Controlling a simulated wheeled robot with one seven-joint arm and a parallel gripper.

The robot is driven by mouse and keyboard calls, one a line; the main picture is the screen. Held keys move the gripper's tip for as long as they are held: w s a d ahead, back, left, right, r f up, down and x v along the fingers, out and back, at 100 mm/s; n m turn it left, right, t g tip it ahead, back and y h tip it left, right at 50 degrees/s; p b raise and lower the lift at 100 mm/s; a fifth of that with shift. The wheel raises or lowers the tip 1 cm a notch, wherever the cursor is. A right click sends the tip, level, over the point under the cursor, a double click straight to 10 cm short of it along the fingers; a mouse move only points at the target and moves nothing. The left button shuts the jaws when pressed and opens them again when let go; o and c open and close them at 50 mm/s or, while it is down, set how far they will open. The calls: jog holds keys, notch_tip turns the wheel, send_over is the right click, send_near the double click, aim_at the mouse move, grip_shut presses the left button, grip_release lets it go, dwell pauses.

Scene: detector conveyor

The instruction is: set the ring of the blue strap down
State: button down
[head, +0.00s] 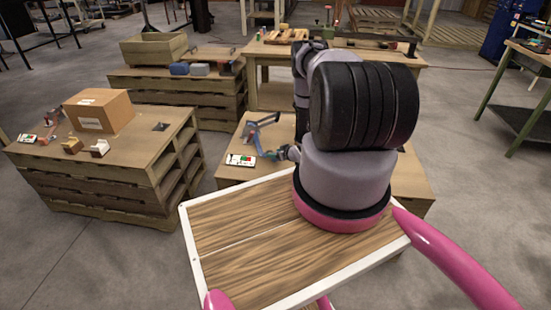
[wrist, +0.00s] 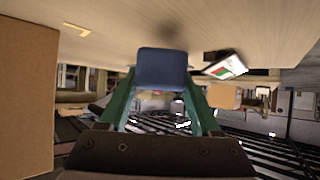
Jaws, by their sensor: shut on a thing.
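In the head view my gripper (head: 270,156) is low over the near wooden table, beyond my arm, and its fingers are small there. A blue strap (head: 250,130) with a reddish end shows just behind and left of it. In the wrist view my gripper's green fingers (wrist: 161,90) close on a dark blue, rounded-square piece (wrist: 162,66), which I take to be part of the strap. A pale surface lies close beyond this piece, with a soft shadow. I cannot tell whether they touch. The ring's shape is not clear in either view.
A white card with red and green marks (head: 241,160) lies left of my gripper on the table (head: 228,175); it also shows in the wrist view (wrist: 226,68). A cardboard box (head: 99,110) stands on the left pallet stack. My arm hides the table's middle.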

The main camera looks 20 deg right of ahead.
jog(key=shift+f, duration=1.15)
jog(key=shift+c, duration=0.4)
grip_release()
jog(key=shift+f, duration=0.1)
jog(key=v, duration=1.2)
